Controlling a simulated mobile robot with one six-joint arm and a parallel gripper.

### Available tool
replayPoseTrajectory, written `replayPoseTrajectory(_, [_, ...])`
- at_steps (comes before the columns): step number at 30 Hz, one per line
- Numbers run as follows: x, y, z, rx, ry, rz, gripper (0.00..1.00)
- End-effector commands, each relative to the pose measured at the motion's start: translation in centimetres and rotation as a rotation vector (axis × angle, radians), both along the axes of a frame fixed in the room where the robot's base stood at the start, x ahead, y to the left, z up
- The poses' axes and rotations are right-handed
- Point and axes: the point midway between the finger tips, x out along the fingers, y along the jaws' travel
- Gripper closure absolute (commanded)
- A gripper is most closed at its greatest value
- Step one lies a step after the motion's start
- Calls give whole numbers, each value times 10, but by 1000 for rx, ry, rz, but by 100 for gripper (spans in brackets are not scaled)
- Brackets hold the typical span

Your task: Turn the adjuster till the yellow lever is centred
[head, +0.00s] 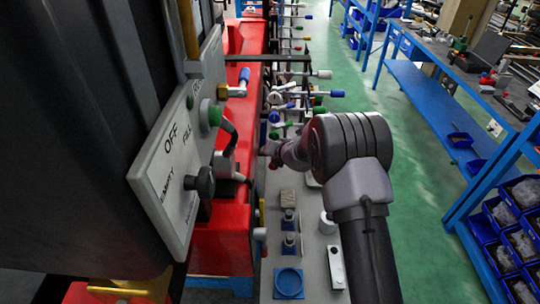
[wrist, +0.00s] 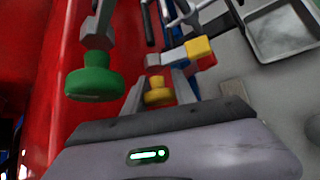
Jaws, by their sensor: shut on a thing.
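In the wrist view my gripper (wrist: 159,92) is shut on a small yellow knob (wrist: 158,97), with one grey finger on each side of it. Just beyond the knob is a grey arm with a yellow block end (wrist: 200,48), pointing right and tilted slightly up. I cannot tell which of these yellow parts is the lever and which the adjuster. In the head view my arm reaches to the row of levers beside the red machine, and my gripper (head: 270,153) is small there; what it holds cannot be made out.
A green knob (wrist: 93,83) on a grey stem is close left of my gripper, by the red machine wall. A grey tray (wrist: 285,28) lies at upper right. In the head view a control panel (head: 178,150) stands left; blue shelving (head: 440,75) stands right past green floor.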

Motion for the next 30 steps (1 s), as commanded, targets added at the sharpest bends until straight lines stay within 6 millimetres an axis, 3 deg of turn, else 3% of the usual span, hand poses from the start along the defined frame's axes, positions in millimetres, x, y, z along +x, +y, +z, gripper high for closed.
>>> replayPoseTrajectory(10, [0,-2,-2,-114,-2,0,100])
replayPoseTrajectory(25, [0,-2,0,-130,-1,0,100])
replayPoseTrajectory(26, [0,-2,0,-129,-2,0,66])
replayPoseTrajectory(29, [0,-2,0,-129,-2,0,47])
replayPoseTrajectory(30, [0,-2,-1,-129,-2,0,47])
